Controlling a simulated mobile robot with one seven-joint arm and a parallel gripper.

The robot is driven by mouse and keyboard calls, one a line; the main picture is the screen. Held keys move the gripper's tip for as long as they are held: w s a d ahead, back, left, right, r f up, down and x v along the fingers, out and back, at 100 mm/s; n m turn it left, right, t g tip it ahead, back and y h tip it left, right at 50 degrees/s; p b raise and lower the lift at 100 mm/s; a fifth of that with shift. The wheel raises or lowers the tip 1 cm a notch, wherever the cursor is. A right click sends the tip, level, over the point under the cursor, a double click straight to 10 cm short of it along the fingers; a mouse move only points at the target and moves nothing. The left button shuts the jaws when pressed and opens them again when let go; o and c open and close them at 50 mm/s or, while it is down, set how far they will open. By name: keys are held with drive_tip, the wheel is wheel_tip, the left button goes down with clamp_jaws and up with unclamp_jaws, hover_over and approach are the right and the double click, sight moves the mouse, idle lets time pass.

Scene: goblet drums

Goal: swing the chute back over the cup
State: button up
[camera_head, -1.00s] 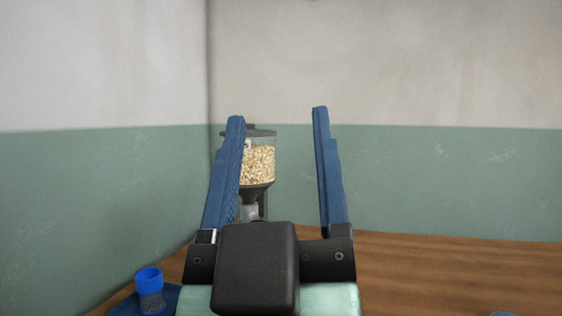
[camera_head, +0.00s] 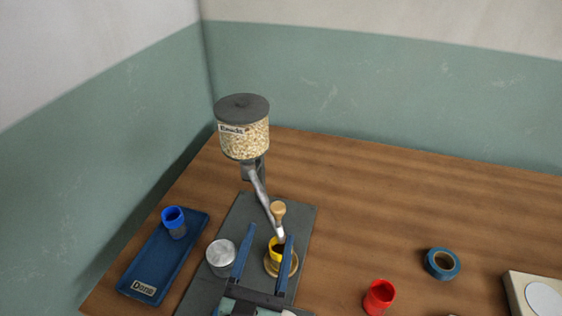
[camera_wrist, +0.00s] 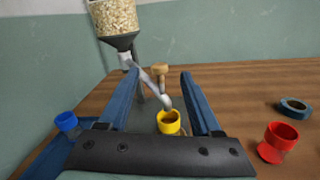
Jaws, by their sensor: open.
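The grey metal chute (camera_head: 262,197) slants down from the bead hopper (camera_head: 243,130). Its mouth shows at the far rim of the yellow goblet cup (camera_head: 274,251); I cannot tell whether it is fully over the opening. The wrist view also shows the chute (camera_wrist: 150,85) ending at the far side of the yellow cup (camera_wrist: 169,124). A wooden knob (camera_head: 278,209) stands beside the chute. My gripper (camera_head: 270,234) is open and empty. In the wrist view, its fingers frame the chute's lower end and the cup, apparently without touching them.
A grey round lidded thing (camera_head: 220,255) stands left of the cup on the dark board (camera_head: 296,215). A blue tray (camera_head: 150,262) marked Done holds a blue cup (camera_head: 173,222). A red cup (camera_head: 379,297) and blue tape roll (camera_head: 442,263) lie right. The table behind is clear.

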sight(264, 200)
drive_tip(key=w+d+n+p, duration=0.1)
drive_tip(key=w+d+n, duration=0.1)
drive_tip(key=w, duration=0.9)
drive_tip(key=shift+w+d+f+p, duration=0.25)
drive_tip(key=shift+w+f+p, duration=0.05)
drive_tip(key=shift+f+p, duration=0.1)
clamp_jaws()
idle(1.2)
